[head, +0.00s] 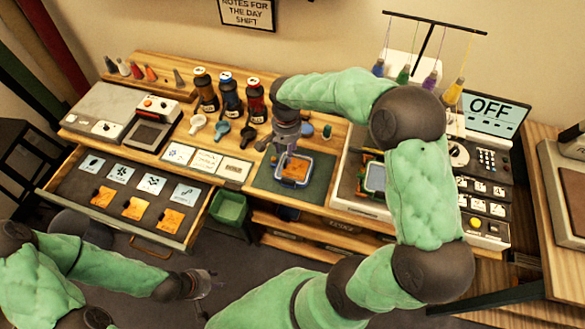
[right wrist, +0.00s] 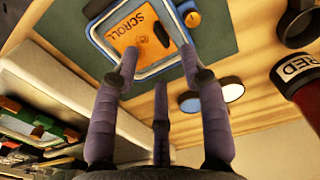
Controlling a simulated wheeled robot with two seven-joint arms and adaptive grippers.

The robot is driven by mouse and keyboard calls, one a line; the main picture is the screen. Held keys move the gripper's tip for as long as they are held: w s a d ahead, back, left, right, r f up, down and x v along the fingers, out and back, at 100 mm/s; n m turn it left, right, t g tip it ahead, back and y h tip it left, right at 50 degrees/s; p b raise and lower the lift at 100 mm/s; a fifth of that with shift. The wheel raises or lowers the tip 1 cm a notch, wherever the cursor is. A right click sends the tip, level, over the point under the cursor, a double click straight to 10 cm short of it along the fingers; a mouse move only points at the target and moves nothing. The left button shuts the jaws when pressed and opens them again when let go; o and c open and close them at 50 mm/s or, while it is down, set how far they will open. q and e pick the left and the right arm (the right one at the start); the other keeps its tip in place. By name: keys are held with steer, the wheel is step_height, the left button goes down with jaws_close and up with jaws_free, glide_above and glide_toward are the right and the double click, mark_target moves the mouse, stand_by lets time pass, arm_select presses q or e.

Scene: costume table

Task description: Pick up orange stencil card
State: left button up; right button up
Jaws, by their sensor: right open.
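An orange stencil card (head: 295,168) lies in a blue-rimmed tray (head: 276,171) on a dark green mat (head: 262,185). In the right wrist view the orange card (right wrist: 135,40) reads "SCROLL" and carries a dark oval mark or part. My right gripper (head: 286,142) is above the tray's back edge. In its wrist view the fingers (right wrist: 157,62) are spread around the near part of the tray, with nothing between them. My left gripper (head: 203,284) is low in front of the furniture, away from the cards; its fingers are too small to read.
Bottles (head: 230,92) and scoops (head: 222,128) stand behind the mat. A machine (head: 480,160) is at right.

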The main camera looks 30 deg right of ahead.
mark_target(286, 161)
steer(key=f, duration=0.1)
steer(key=f+b, duration=0.1)
steer(key=f, duration=0.1)
steer(key=f+b, duration=0.1)
steer(key=f, duration=0.1)
steer(key=shift+s+a+f, duration=0.15)
steer(key=shift+s+a, duration=0.05)
steer(key=shift+a, duration=0.1)
steer(key=shift+w+f, duration=0.1)
steer(key=shift+f, duration=0.05)
jaws_close()
